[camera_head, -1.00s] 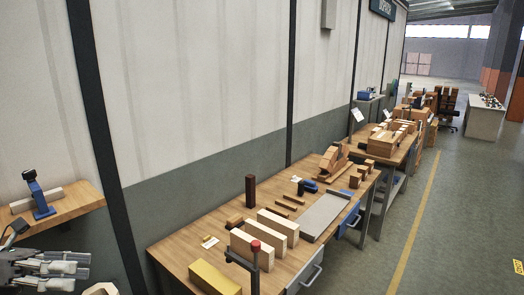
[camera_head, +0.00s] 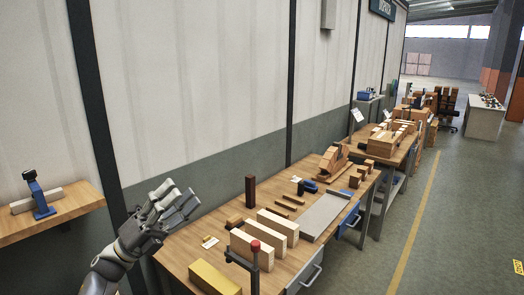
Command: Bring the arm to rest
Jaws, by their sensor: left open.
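My left arm comes in from the bottom left. Its gripper (camera_head: 172,204) is raised near the left end of the workbench (camera_head: 193,241), in front of the wall. The fingers point up and to the right, and they are open with nothing between them. My right gripper is not in the picture.
The workbench carries cream blocks (camera_head: 255,247), a yellow block (camera_head: 214,278), a red-topped clamp (camera_head: 255,262), a dark upright block (camera_head: 250,191) and a grey tray (camera_head: 325,216). A wall shelf (camera_head: 60,213) with a blue tool (camera_head: 39,196) is at left. The floor (camera_head: 440,230) at right is clear.

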